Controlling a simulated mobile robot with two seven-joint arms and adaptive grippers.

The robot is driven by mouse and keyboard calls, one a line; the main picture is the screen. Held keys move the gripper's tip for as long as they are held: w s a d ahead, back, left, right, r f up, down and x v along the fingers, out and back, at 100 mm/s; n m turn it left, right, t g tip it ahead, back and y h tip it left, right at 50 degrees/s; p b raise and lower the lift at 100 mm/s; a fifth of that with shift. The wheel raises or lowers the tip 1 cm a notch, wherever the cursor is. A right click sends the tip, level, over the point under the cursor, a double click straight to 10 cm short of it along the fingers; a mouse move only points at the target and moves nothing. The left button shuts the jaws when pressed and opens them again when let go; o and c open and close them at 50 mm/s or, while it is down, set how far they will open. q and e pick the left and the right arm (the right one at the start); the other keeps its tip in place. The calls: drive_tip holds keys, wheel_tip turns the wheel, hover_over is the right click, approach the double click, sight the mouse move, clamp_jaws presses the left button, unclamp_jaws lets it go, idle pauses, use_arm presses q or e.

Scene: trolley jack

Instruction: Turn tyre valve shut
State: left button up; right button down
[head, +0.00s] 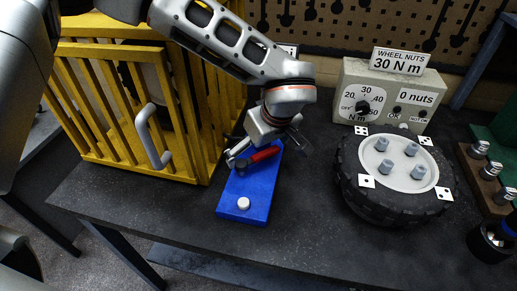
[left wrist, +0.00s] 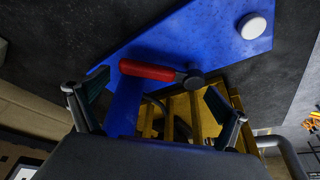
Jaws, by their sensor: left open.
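A valve with a red lever (head: 265,154) sits on a blue plate (head: 248,192) on the dark bench. The lever also shows in the left wrist view (left wrist: 147,70), with a dark round pivot (left wrist: 194,80) at one end. A white round button (head: 243,203) is at the plate's near end. My left gripper (head: 268,147) is over the plate's far end, its fingers spread to either side of the lever area. My right gripper is not in view.
A yellow barred cage (head: 130,110) with a grey handle (head: 152,137) stands close left of the plate. A tyre (head: 385,208) lies to the right, before a grey control box (head: 388,95). The bench between plate and tyre is clear. Sockets (head: 490,170) stand far right.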

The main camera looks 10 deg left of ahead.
use_arm(q)
drive_tip(key=shift+c, duration=0.4)
drive_tip(key=c, duration=1.3)
drive_tip(key=shift+c, duration=0.4)
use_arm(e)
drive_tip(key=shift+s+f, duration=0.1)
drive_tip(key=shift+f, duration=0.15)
